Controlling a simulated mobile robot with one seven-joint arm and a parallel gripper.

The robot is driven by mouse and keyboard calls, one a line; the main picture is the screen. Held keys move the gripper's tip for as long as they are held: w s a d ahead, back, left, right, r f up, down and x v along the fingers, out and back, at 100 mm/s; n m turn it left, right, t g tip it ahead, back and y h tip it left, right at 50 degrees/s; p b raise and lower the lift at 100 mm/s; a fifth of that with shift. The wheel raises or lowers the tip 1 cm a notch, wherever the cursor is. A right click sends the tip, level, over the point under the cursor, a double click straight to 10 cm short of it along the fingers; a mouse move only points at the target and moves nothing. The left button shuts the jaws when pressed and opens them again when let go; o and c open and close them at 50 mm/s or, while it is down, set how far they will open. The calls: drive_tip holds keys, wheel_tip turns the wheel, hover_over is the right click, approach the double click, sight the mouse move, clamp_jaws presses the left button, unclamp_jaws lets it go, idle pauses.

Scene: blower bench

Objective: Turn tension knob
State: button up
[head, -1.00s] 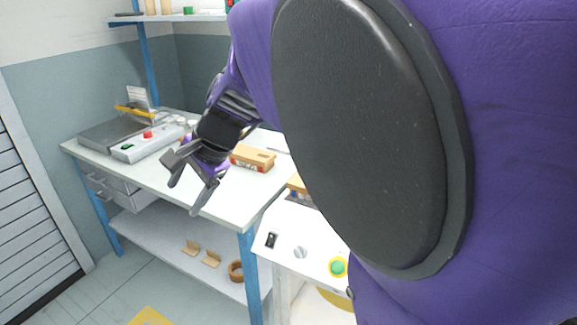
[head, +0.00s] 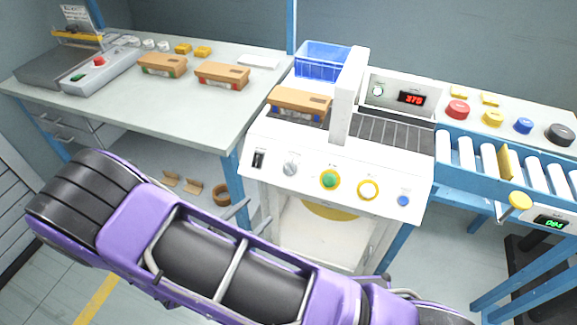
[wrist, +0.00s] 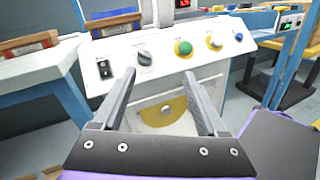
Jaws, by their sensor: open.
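A grey knob (head: 291,165) with a pointer ridge sits on the white machine's front panel (head: 270,190), between a black switch (head: 258,160) and a green button. It also shows in the wrist view (wrist: 144,57). Another small knob (head: 377,90) is beside a red display reading 370, and a yellow knob (head: 520,201) is beside a green display. I cannot read which is labelled tension. My gripper (wrist: 163,88) is open and empty, in front of and below the panel, apart from it. In the head view my arm mostly hides it.
The panel also has a green button (head: 330,180), a yellow-ringed white button (head: 368,189) and a blue button (head: 403,201). Boxes (head: 222,75) stand on the left bench (head: 190,110). A roller conveyor (head: 490,160) lies right. Open floor is in front.

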wheel_tip(320, 180, down, 2)
drive_tip(key=a+n+t+y, duration=0.2)
drive_tip(key=n, duration=0.1)
approach(287, 171)
drive_tip(key=x, duration=0.9)
drive_tip(key=shift+w+f, duration=0.2)
drive_tip(key=shift+a, duration=0.1)
drive_tip(key=shift+c, duration=0.2)
clamp_jaws()
